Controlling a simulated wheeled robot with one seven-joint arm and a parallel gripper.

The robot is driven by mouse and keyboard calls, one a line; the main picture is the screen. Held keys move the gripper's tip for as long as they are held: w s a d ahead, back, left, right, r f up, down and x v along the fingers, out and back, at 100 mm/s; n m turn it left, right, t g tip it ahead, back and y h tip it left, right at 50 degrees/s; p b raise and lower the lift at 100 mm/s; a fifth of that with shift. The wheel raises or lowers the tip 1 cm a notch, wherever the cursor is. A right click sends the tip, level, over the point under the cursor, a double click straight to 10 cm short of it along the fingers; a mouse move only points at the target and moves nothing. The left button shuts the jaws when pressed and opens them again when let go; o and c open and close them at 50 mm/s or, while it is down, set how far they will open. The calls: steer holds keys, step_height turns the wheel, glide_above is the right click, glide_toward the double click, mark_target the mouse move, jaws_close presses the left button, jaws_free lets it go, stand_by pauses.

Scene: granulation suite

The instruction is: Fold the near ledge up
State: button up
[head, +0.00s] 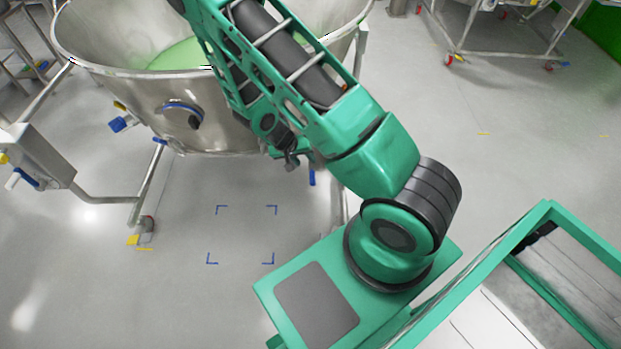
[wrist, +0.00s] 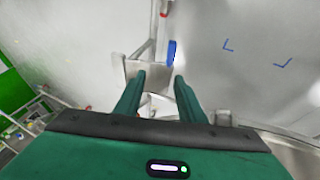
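My gripper (wrist: 160,76) shows in the wrist view with its two green fingers apart and nothing clearly held between them. A small pale plate (wrist: 133,68), possibly the near ledge, lies just past the fingertips. I cannot tell whether the fingers touch it or how far it is tilted. A blue handle-like part (wrist: 171,52) is beside it, just past the right fingertip. In the head view my arm hides the ledge and most of the gripper; a blue part (head: 311,177) shows just below the arm.
A large steel bowl (head: 100,90) with green contents stands on a wheeled frame (head: 110,198) behind and left of my arm. A steel box (head: 38,155) is on the frame's left side. Blue corner marks (head: 242,210) lie on clear floor. Another wheeled frame (head: 500,52) stands at the back right.

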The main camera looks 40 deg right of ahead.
glide_toward(311, 179)
steer(key=shift+n+t, duration=0.3)
steer(key=x, duration=0.8)
steer(key=shift+s+d+f, duration=0.15)
steer(key=shift+s+d, duration=0.05)
steer(key=shift+s, duration=0.05)
steer(key=shift+c, duration=0.2)
jaws_close()
